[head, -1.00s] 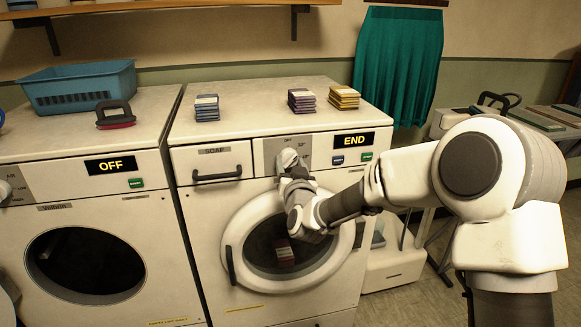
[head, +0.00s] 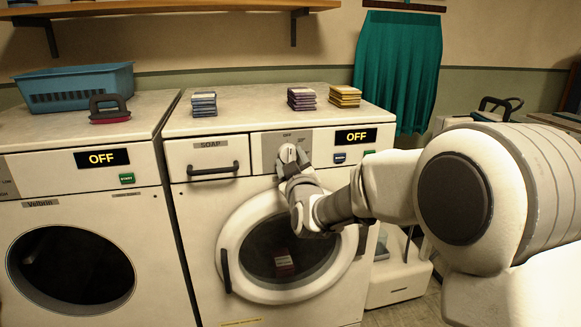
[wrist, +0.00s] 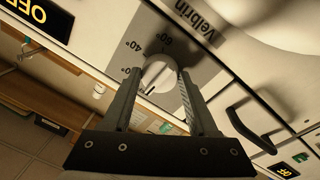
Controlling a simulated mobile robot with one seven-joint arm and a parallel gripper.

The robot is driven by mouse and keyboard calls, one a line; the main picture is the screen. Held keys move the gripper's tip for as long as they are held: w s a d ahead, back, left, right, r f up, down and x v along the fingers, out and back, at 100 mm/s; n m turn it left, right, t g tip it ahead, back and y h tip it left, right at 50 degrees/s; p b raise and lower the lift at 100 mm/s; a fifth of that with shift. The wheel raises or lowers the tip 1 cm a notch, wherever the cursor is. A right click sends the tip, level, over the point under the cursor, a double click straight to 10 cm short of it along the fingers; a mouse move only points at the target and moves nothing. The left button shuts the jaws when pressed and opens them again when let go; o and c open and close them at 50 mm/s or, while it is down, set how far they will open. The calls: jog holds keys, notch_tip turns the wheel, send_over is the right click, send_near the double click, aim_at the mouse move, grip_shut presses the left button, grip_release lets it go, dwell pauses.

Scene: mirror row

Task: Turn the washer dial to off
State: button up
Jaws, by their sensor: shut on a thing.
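The washer dial (head: 288,152) is a round white knob on the grey panel of the right-hand washer (head: 186,220). Its pointer mark faces up toward the OFF label. The washer's display (head: 356,136) reads OFF. My gripper (head: 290,165) reaches in from the right and is shut on the dial. In the wrist view, the two fingers of my gripper (wrist: 160,78) stand on either side of the dial (wrist: 157,73); temperature marks show on the panel around it. The fingers hide part of the dial's rim.
The soap drawer handle (head: 213,172) is left of the dial and the round door (head: 230,235) is below it. Several stacked packets (head: 301,98) stand on top. A second washer (head: 35,210), its display also OFF, stands at left with a blue basket (head: 74,86).

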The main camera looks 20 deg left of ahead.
jog(key=shift+n, duration=0.4)
jog(key=o, duration=1.4)
jog(key=shift+c, duration=0.2)
jog(key=p+v, duration=0.1)
jog(key=v, duration=1.6)
jog(key=shift+s+d+p, duration=0.15)
jog(key=shift+d+p, duration=0.05)
jog(key=shift+p, duration=0.15)
